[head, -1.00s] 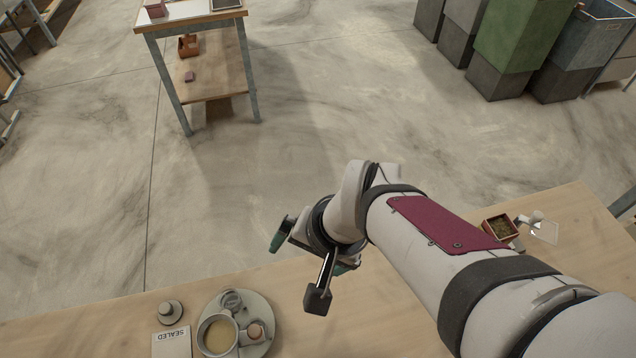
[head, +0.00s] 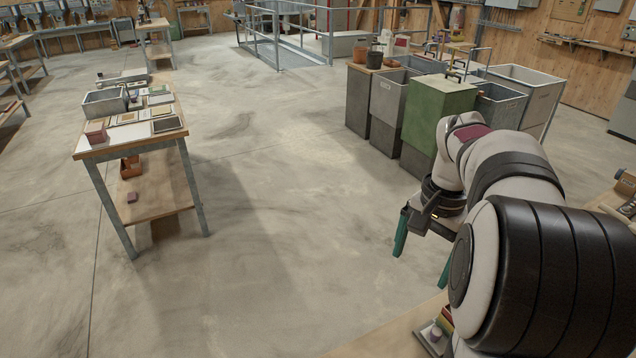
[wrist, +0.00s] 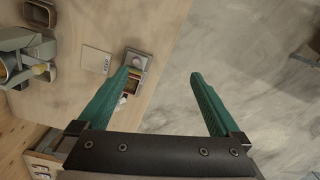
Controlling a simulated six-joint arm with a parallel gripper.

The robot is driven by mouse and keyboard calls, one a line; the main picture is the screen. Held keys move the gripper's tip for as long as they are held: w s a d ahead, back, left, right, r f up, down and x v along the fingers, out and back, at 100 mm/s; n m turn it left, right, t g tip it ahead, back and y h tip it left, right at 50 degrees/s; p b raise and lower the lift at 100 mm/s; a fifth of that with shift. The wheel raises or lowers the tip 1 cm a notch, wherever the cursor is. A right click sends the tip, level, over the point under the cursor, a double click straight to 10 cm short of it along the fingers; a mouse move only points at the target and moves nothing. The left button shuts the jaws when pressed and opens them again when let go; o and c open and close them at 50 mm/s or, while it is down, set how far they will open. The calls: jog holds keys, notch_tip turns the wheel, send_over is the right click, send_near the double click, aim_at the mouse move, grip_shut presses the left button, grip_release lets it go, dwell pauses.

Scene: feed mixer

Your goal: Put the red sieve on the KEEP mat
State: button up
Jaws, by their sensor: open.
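My gripper (head: 424,252) is open and empty, with its green fingers apart; it also shows in the wrist view (wrist: 159,75). In the wrist view a pale mat (wrist: 97,62) with lettering that seems to read KEEP lies on the wooden table, left of my fingers. I cannot make out the red sieve for sure. A small grey holder (wrist: 137,61) with red and yellow pieces sits beside the mat, partly behind the left finger. A striped red, yellow and green item (head: 446,320) shows at the near table edge in the head view, partly hidden by my arm.
A side table (head: 128,147) at left bears a grey bin (head: 105,102), a pinkish box (head: 96,132) and flat trays. Tall grey and green bins (head: 438,105) stand behind my arm. In the wrist view, a dark-rimmed tray (wrist: 40,15) lies at upper left. Open floor lies between.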

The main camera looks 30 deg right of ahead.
jog(key=s+d+f+m, duration=0.2)
jog(key=d, duration=0.5)
jog(key=s+d+f+m, duration=0.1)
jog(key=s+d+f, duration=0.15)
jog(key=d, duration=0.45)
jog(key=f, duration=1.4)
jog(key=shift+w+a, duration=0.3)
jog(key=shift+w, duration=0.05)
jog(key=c, duration=1.5)
jog(key=shift+r, duration=0.4)
jog(key=r, duration=0.2)
jog(key=s+r, duration=0.1)
jog(key=r, duration=0.1)
jog(key=shift+s+d+r, duration=0.1)
jog(key=shift+s, duration=0.1)
jog(key=s+r, duration=0.5)
jog(key=s, duration=0.4)
jog(key=shift+y, duration=0.3)
jog(key=s+f, duration=0.1)
jog(key=f, duration=0.4)
jog(key=s+f, duration=0.1)
jog(key=f, duration=0.4)
jog(key=s+f, duration=0.1)
jog(key=f, duration=0.5)
jog(key=shift+s+d+f, duration=0.1)
jog(key=shift+s+d, duration=0.05)
jog(key=shift+s, duration=0.05)
